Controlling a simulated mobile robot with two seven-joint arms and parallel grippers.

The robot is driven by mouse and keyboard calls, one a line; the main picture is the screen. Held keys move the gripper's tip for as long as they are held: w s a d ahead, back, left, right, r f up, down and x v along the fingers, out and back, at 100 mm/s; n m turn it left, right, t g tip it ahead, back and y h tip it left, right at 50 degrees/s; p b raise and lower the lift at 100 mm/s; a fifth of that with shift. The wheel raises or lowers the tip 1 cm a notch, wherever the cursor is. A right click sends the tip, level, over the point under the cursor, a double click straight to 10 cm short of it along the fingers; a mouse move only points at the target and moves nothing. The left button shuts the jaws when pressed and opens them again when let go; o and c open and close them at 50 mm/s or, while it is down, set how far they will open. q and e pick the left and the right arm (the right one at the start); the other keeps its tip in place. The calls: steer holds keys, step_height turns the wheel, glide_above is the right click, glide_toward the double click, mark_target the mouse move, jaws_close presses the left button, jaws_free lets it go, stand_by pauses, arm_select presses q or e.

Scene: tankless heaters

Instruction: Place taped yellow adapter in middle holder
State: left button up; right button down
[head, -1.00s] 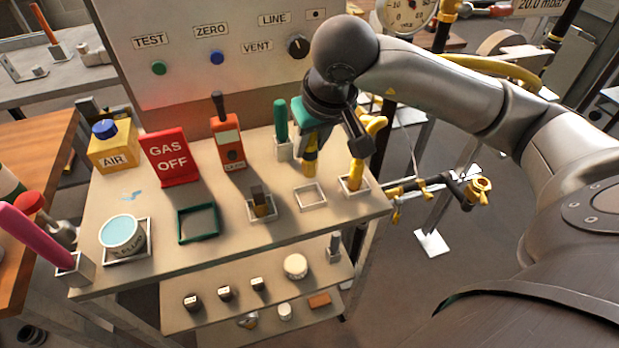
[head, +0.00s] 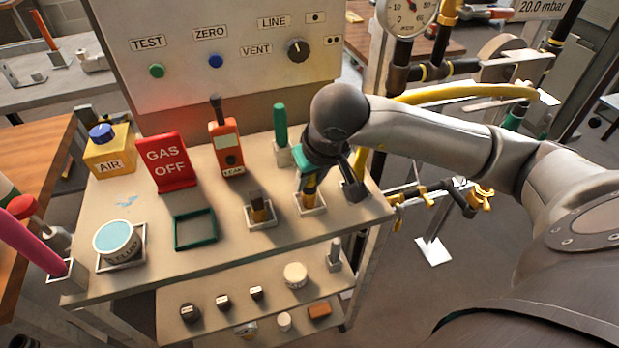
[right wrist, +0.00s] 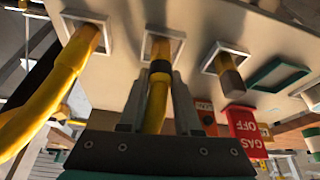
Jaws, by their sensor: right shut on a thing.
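The taped yellow adapter (head: 310,187) is yellow with a black tape band, which shows clearly in the right wrist view (right wrist: 160,72). My right gripper (right wrist: 158,108) is shut on it, pointing down over the table in the head view (head: 311,178). The adapter's lower end is within the square white frame of the middle holder (head: 322,210), also seen in the right wrist view (right wrist: 146,44). I cannot tell whether it rests on the bottom. My left gripper is out of view.
The left holder (head: 262,226) holds a dark-topped yellow piece (head: 258,206). A curved yellow piece (right wrist: 62,80) stands in the holder on the other side, close to my gripper. A green upright handle (head: 281,123), an orange detector (head: 227,148) and an empty green frame (head: 178,232) are nearby.

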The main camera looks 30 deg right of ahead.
steer(key=c, duration=0.6)
jaws_free()
arm_select(q)
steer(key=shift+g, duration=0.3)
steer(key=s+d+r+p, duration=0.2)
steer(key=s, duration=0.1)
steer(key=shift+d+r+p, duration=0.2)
steer(key=shift+p, duration=0.2)
arm_select(e)
steer(key=v, duration=1.2)
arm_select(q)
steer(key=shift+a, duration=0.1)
arm_select(e)
steer(key=shift+r, duration=0.1)
